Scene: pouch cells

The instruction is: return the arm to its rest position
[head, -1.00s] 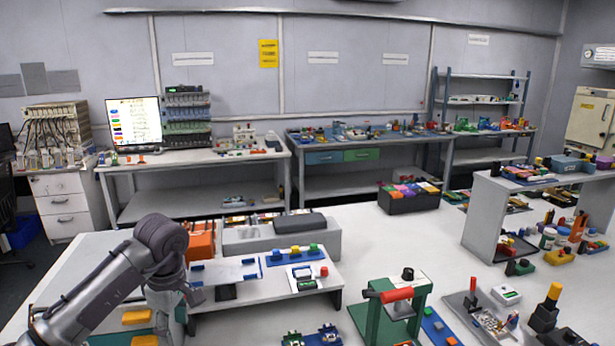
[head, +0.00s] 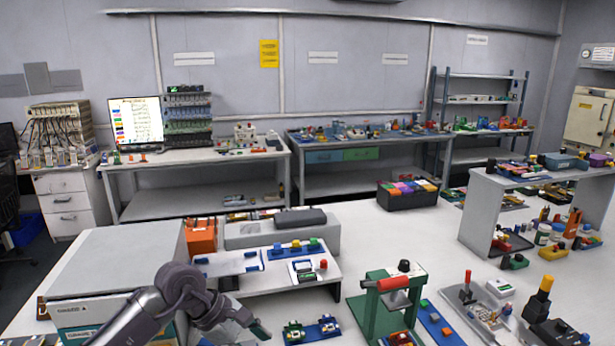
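My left arm (head: 180,290) comes in from the lower left and bends at a dark joint. Its gripper (head: 252,325) points down to the right, low in the head view, left of a blue strip with small fixtures (head: 312,332). The finger gap is too small and dark to tell whether it is open, and I see nothing clearly held. My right gripper is not in view.
A grey-topped box (head: 120,258) stands at the left behind my arm. A low white bench (head: 290,283) is beyond the gripper. A green press with a red handle (head: 385,300) stands to the right.

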